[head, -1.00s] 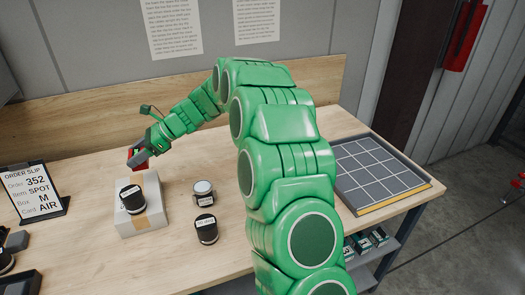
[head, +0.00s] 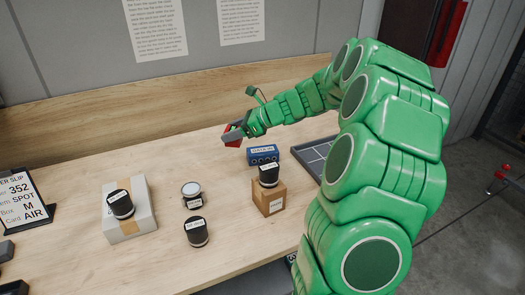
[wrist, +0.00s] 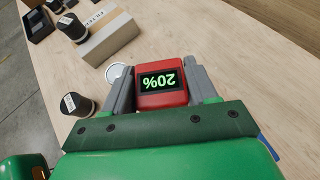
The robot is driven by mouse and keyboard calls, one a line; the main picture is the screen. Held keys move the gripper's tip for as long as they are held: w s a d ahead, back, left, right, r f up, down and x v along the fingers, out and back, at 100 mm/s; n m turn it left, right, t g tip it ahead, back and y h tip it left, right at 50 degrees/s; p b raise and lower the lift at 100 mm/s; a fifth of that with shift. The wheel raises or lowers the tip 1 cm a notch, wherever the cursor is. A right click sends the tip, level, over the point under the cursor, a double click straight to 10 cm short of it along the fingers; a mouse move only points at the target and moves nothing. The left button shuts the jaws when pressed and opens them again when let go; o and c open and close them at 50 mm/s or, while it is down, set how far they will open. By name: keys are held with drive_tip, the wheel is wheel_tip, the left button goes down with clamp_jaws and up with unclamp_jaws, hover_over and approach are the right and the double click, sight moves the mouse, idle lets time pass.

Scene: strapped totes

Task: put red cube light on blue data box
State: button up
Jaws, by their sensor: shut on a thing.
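The red cube light (wrist: 162,98) is between the jaws of my gripper (wrist: 160,90) in the wrist view, its screen reading 20% upside down. In the head view my gripper (head: 232,136) holds the red cube light (head: 235,128) over the back of the table, clear of the white box. The blue data box (head: 263,154) is on the tabletop just right of and nearer than my gripper, with a white label on its front. In the wrist view only a blue sliver (wrist: 267,148) shows at the lower right, probably that box.
A white taped box (head: 131,222) bears a black-lidded jar (head: 121,204). Two more jars (head: 192,195) (head: 196,231) stand beside it. A small brown box (head: 269,197) with a dark jar (head: 268,175) on top stands in front of the blue box. A gridded tray (head: 316,158) is partly behind my arm.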

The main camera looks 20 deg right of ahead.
drive_tip(key=s+d+r+m+t+h, duration=0.15)
drive_tip(key=s+d, duration=0.35)
drive_tip(key=d, duration=0.5)
hover_over(262, 150)
drive_tip(key=s, duration=0.1)
drive_tip(key=shift+m, duration=0.35)
wheel_tip(262, 150, down, 9)
drive_tip(key=shift+a, duration=0.1)
drive_tip(key=shift+w+d+f, duration=0.2)
drive_tip(key=shift+w+f, duration=0.4)
drive_tip(key=shift+f, duration=1.55)
drive_tip(key=shift+f, duration=0.1)
drive_tip(key=o, duration=1.2)
drive_tip(key=shift+s, duration=0.1)
